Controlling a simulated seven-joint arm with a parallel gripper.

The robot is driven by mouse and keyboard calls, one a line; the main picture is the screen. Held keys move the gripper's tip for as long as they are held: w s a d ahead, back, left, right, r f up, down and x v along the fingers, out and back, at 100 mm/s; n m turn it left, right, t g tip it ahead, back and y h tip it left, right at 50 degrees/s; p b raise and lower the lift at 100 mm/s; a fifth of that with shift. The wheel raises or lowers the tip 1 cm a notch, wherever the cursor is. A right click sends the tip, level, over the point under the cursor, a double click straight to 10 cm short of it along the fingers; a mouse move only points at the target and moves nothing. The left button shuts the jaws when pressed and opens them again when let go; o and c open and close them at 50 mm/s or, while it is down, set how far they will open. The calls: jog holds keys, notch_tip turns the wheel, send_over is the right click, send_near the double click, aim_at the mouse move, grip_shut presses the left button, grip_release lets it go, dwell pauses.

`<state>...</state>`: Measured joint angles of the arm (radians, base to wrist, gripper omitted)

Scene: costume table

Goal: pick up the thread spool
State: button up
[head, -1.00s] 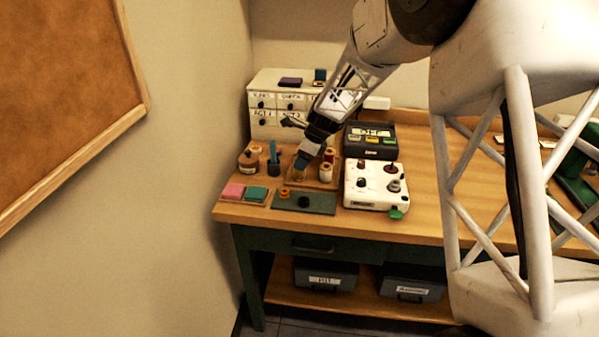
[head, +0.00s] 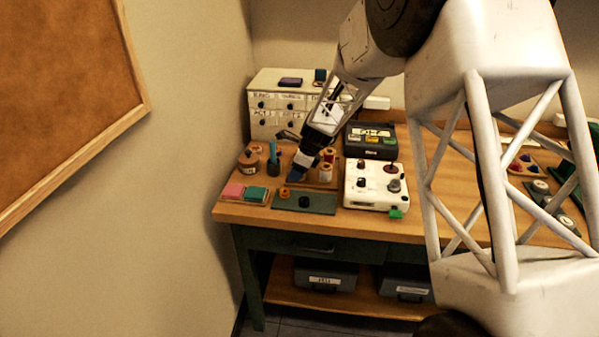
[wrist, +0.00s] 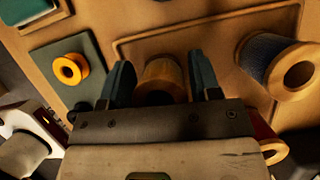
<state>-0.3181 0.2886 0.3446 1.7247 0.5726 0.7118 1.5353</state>
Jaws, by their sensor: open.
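My gripper (head: 296,174) points down over the wooden spool tray (head: 318,185) at the table's left part. In the wrist view my gripper (wrist: 162,82) is open, with one dark blue finger on each side of a tan-yellow thread spool (wrist: 162,72). The spool's lower part is hidden by the gripper body, and I cannot tell whether the fingers touch it. In the head view my gripper hides this spool. A red spool (head: 329,154) and a pale spool (head: 326,173) stand right of my gripper.
A green mat (head: 322,205) with an orange ring (head: 285,192) and black knob lies in front. Pink and teal pads (head: 244,192) lie front left. A white control box (head: 375,186) stands right, a drawer cabinet (head: 280,100) behind. A brown jar (head: 249,163) stands left.

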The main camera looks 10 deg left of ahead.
jog(key=shift+c, duration=0.3)
jog(key=c, duration=0.6)
jog(key=shift+r, duration=0.15)
jog(key=shift+c, duration=0.2)
jog(key=shift+r, duration=1.5)
jog(key=shift+s+d+r, duration=0.1)
jog(key=shift+s+r, duration=0.1)
jog(key=shift+s, duration=0.05)
jog(key=s+d, duration=0.2)
jog(key=s, duration=0.2)
jog(key=s+d+r, duration=0.1)
jog(key=s+d, duration=0.1)
jog(key=s, duration=0.3)
jog(key=s+d, duration=0.1)
jog(key=s, duration=0.4)
jog(key=shift+s+d+r, duration=0.15)
jog(key=shift+s+d, duration=0.05)
jog(key=shift+d, duration=0.2)
